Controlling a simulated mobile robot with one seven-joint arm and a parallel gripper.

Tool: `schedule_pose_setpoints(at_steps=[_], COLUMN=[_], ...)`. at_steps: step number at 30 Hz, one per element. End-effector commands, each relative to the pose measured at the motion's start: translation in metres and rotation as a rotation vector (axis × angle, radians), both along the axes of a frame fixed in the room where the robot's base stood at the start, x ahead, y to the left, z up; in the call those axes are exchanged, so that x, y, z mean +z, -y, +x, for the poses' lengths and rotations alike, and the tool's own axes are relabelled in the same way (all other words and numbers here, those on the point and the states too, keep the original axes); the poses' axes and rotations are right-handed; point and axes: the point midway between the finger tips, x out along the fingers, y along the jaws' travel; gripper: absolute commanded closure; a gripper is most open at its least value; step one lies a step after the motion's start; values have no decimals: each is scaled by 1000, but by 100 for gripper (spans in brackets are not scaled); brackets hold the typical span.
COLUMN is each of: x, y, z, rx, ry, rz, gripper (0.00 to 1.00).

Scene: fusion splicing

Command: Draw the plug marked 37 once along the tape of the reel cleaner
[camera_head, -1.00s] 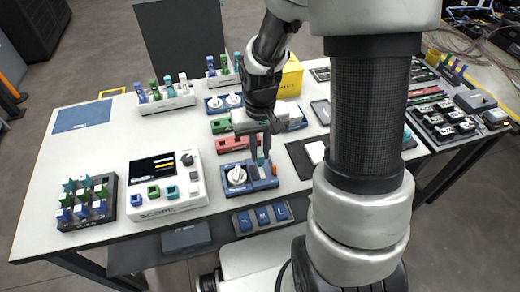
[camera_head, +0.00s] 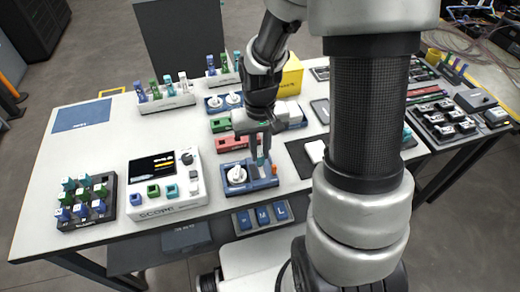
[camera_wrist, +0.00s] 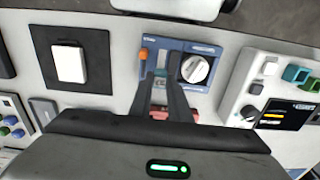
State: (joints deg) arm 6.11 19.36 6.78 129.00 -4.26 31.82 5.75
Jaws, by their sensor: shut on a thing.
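The blue reel cleaner (camera_head: 238,187) lies near the front edge of the table, with a round white reel (camera_head: 237,176) on its left part. In the wrist view the reel cleaner (camera_wrist: 207,49) shows upside down, its white reel (camera_wrist: 195,69) to the right of my fingers. My gripper (camera_head: 261,161) points down over the right part of the cleaner. In the wrist view my gripper (camera_wrist: 165,77) is shut on a small teal plug (camera_wrist: 161,72) at the cleaner's tape side. The mark on the plug cannot be read. Whether the plug touches the tape is hard to tell.
The scope box (camera_head: 165,185) with coloured ports stands left of the cleaner. A rack of plugs (camera_head: 87,203) is at the far left. A red block (camera_head: 232,143) lies just behind the cleaner. A black mat with a white block (camera_head: 315,151) lies to its right.

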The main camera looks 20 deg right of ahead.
Motion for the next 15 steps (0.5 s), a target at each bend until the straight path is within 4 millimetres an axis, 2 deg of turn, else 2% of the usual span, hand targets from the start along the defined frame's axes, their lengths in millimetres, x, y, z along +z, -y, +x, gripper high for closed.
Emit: schedule_pose_setpoints(at_steps=[15], x=[-1], y=[0], z=[-7], rx=[0], ry=[-3], rz=[0], gripper=[100])
